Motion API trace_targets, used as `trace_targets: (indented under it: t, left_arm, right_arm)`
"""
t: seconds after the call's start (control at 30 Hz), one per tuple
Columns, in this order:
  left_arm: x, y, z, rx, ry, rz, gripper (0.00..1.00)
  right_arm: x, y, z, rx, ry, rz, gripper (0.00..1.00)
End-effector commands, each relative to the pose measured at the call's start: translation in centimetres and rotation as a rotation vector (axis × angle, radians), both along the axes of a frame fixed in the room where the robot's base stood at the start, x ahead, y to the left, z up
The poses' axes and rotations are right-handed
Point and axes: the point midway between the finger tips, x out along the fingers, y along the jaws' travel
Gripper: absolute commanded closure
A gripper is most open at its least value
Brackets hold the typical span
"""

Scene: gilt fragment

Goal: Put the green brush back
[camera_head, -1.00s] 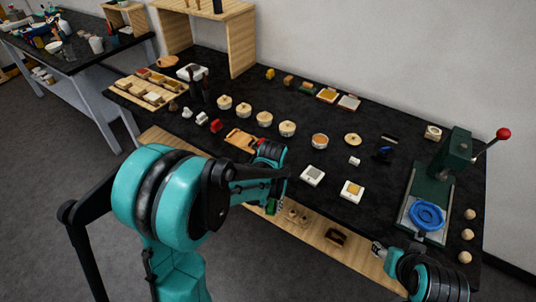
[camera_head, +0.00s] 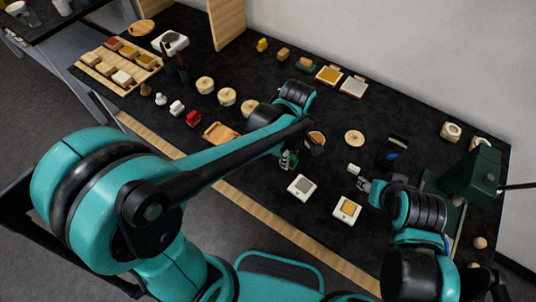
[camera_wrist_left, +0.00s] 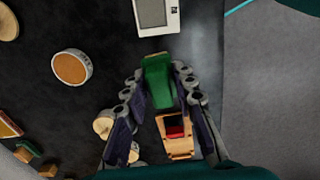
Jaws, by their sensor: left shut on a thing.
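The green brush (camera_wrist_left: 158,82) is between the fingers of my left gripper (camera_head: 288,161). In the left wrist view its broad green end points toward a white square device (camera_wrist_left: 157,16). In the head view only a small green part shows below the left wrist, over the black table, between the orange-topped tin (camera_head: 316,139) and the white device (camera_head: 301,187). The rest of the brush is hidden by the gripper. My right gripper (camera_head: 366,186) is over the table beside a small white cylinder (camera_head: 354,169). Its opening is too small to judge.
A wooden tray (camera_head: 220,133) lies left of my left gripper. A second white device with a yellow square (camera_head: 346,209) lies near the front edge. Several round lidded tins stand behind my left forearm. A green press (camera_head: 478,175) stands at the right.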

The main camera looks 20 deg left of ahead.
Motion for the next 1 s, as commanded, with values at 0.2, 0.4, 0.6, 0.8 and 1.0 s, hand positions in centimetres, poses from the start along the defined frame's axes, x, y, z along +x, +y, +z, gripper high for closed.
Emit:
trace_targets:
  t: [0.2,0.4,0.6,0.8,1.0]
  left_arm:
    - [2.2,5.0,-3.6,0.0,0.0,0.005,1.0]
    - [3.3,7.5,-5.1,0.0,0.0,0.0,1.0]
    - [3.5,7.9,-6.3,0.0,0.0,-0.002,1.0]
    - [3.5,7.8,-9.3,0.0,0.0,-0.002,1.0]
    - [3.4,7.8,-9.2,0.0,0.0,-0.002,1.0]
  right_arm:
    - [0.0,0.0,-2.1,0.0,0.0,0.0,0.53]
    - [0.0,0.0,-2.8,0.0,0.0,0.0,0.53]
    - [0.0,0.0,-3.4,0.0,0.0,0.0,0.53]
    - [0.0,0.0,-4.8,0.0,0.0,0.0,0.53]
    - [0.0,0.0,-4.6,0.0,0.0,0.0,0.53]
